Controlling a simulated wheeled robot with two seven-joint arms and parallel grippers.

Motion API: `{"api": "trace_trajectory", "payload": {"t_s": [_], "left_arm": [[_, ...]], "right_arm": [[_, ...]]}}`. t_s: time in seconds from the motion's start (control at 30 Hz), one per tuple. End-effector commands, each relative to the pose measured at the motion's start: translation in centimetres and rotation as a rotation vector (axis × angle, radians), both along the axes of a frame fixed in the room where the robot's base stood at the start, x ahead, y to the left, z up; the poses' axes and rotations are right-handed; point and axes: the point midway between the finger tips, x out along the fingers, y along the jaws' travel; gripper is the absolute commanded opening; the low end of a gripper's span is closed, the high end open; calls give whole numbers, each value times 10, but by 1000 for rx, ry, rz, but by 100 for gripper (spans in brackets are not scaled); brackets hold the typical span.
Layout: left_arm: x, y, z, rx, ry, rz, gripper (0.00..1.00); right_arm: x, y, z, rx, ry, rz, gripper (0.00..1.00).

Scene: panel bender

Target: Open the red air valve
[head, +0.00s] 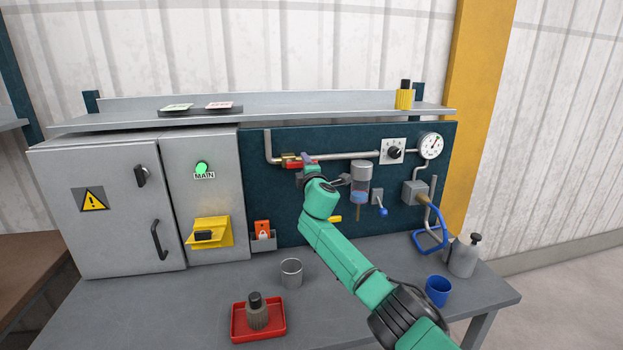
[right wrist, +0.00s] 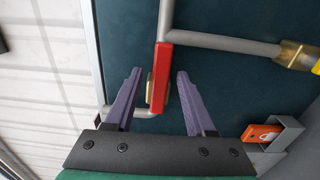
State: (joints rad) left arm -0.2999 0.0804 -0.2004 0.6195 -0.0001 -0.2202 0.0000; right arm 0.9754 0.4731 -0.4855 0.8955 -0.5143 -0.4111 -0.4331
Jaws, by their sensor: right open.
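The red air valve (head: 303,162) sits on the grey pipe at the left of the dark panel, with a brass body beside its red handle. In the right wrist view the red handle (right wrist: 160,78) lies along the pipe, between the two purple fingers and apart from both. My right gripper (head: 309,174) is open and empty, close in front of the valve. In the right wrist view its fingertips (right wrist: 158,74) are on either side of the handle. The gripper and wrist hide part of the panel below the valve. My left gripper is not in view.
A dial (head: 393,151), a gauge (head: 431,146), a filter bowl (head: 361,187) and a blue lever (head: 382,211) are on the panel to the right. A metal cup (head: 291,272), red tray (head: 236,325) and blue mug (head: 438,290) stand on the bench. A shelf (head: 310,104) runs above.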

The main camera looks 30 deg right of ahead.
Motion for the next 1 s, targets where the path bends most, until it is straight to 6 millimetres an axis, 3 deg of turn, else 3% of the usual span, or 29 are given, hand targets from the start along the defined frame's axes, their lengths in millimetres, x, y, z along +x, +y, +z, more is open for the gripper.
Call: {"api": "trace_trajectory", "payload": {"t_s": [0.3,0.7,1.0], "left_arm": [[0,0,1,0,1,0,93],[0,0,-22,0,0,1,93],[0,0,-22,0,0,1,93]], "right_arm": [[-42,16,-2,-3,6,6,55],[-115,40,-3,-3,5,2,55],[-121,43,-1,-1,6,2,55]]}}
